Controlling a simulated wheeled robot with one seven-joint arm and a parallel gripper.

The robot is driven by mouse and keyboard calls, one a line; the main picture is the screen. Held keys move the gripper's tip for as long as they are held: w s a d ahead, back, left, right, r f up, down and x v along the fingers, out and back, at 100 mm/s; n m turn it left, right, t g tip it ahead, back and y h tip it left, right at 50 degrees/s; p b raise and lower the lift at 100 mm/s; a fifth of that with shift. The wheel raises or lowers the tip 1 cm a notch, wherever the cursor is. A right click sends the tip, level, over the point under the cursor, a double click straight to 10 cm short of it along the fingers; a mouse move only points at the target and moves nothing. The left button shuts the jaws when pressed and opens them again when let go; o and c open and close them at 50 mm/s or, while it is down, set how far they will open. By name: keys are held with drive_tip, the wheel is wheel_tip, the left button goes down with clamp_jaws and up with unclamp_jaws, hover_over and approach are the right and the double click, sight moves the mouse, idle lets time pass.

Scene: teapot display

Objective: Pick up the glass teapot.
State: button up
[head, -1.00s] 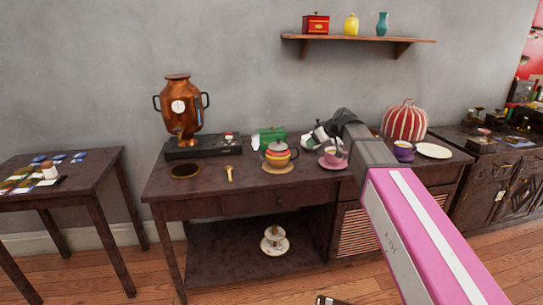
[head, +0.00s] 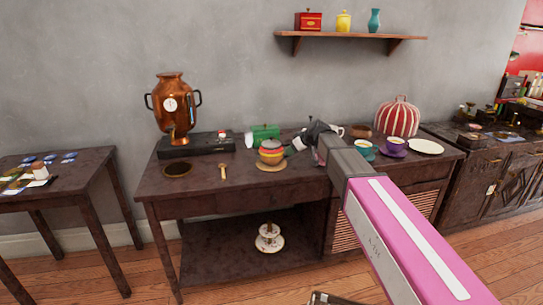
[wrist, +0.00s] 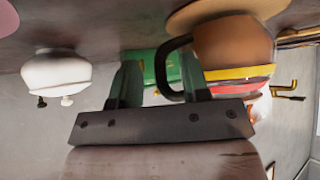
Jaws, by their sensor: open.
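A round teapot with red, yellow and grey bands over an orange-brown base (head: 271,152), the one I take for the glass teapot, stands on a round tan mat (head: 270,167) on the dark table. In the wrist view, which is upside down, the teapot (wrist: 235,60) is at upper right, with its black loop handle towards my gripper. My gripper (wrist: 155,72) is open, and the handle shows at the right finger, partly overlapping it. I cannot tell if they touch. In the head view my gripper (head: 297,146) is just right of the teapot, partly hidden by my arm.
A green box (head: 264,132) is behind the teapot, and a copper samovar (head: 172,105) on the left. A white pot (wrist: 55,72) stands at wrist-view left. To the right are a teal cup (head: 363,148), a purple cup (head: 394,144) and a red-striped cover (head: 398,118).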

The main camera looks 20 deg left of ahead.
clamp_jaws()
idle(1.4)
